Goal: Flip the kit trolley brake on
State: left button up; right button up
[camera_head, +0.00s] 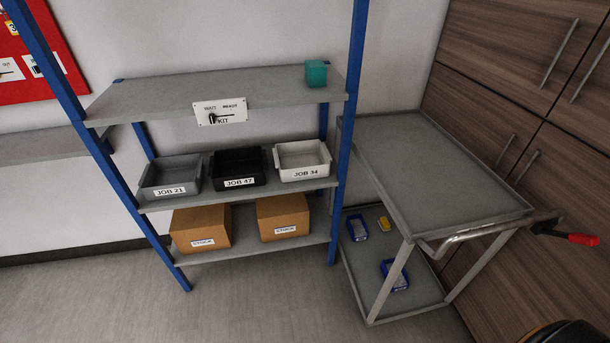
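The kit trolley (430,160) is a grey metal cart standing at the right, between the blue-post shelf and the wooden cabinets. A bent metal push handle (480,233) runs along its near edge. A lever with a red grip (583,239) and a black base sticks out to the right of the handle, lying roughly level. I cannot tell from this view whether the brake is on. Neither of my grippers shows in the view.
A blue-post shelf (210,93) holds grey, black and white JOB bins, cardboard boxes and a teal cube (316,73). A dial sign (220,112) hangs on it. Blue bins (395,275) sit on the trolley's lower deck. Wooden cabinets (530,110) stand close at right. Floor in front is clear.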

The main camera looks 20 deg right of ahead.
aim_at(583, 239)
jog(key=z, duration=2.4)
jog(key=j, duration=0.9)
jog(key=i+j+u, duration=0.1)
jog(key=j, duration=0.85)
jog(key=i+j, duration=0.1)
jog(key=j, duration=0.8)
jog(key=u, duration=0.05)
